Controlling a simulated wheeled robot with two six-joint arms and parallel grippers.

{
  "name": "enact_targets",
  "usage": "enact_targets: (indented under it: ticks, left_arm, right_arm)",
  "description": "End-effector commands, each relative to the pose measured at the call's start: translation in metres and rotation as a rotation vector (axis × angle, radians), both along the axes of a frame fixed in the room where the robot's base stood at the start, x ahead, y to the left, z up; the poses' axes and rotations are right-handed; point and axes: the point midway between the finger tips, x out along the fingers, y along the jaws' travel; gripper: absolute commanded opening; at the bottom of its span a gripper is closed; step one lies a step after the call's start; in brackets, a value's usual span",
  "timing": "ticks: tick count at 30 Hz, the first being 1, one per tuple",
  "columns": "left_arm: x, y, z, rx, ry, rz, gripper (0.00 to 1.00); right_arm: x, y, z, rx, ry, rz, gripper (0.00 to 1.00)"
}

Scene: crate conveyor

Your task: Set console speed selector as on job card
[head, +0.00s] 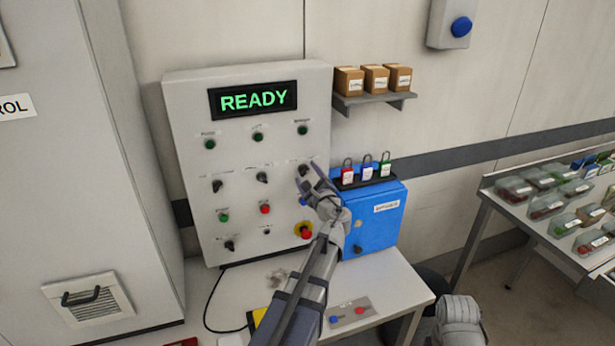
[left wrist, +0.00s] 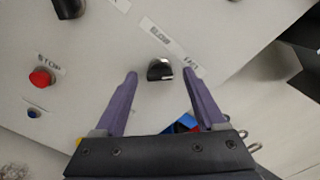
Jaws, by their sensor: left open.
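The grey console (head: 240,180) stands on the table with a green READY display (head: 253,100). A black selector knob (left wrist: 160,70) with a pale mark lies between and just beyond my fingertips in the left wrist view, not gripped. Beside it are a label that seems to read SLOW (left wrist: 161,34) and a second, unclear one (left wrist: 193,66). In the head view the knob (head: 303,170) is at the right of the console's middle row, beside my fingers. My left gripper (head: 309,184) is open and empty; it also shows in the left wrist view (left wrist: 159,74). No readable job card shows.
Other dark knobs (head: 217,186) and a red STOP button (left wrist: 41,77) are nearby. A blue box (head: 375,225) with padlocks on top stands close right of my gripper. A shelf (head: 373,102) holds cartons. A bin rack (head: 520,200) stands at right.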

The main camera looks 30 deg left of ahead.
Motion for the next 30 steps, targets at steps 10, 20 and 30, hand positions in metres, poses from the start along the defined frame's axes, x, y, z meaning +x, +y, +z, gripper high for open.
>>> enact_targets:
  ticks: [10, 20, 30]
  left_arm:
    - [0.0004, 0.0006, -0.0001, 0.000, 0.000, 0.000, 0.64]
    - [0.0003, 0.0005, -0.0001, 0.000, 0.000, 0.000, 0.26]
    - [0.0002, 0.0005, -0.0001, -0.001, -0.001, 0.000, 0.00]
  right_arm:
    - [0.0000, 0.0000, 0.0000, 0.000, 0.000, 0.000, 0.50]
    - [0.0000, 0.0000, 0.0000, 0.000, 0.000, 0.000, 0.50]
    - [0.0000, 0.0000, -0.0001, 0.000, 0.000, 0.000, 0.50]
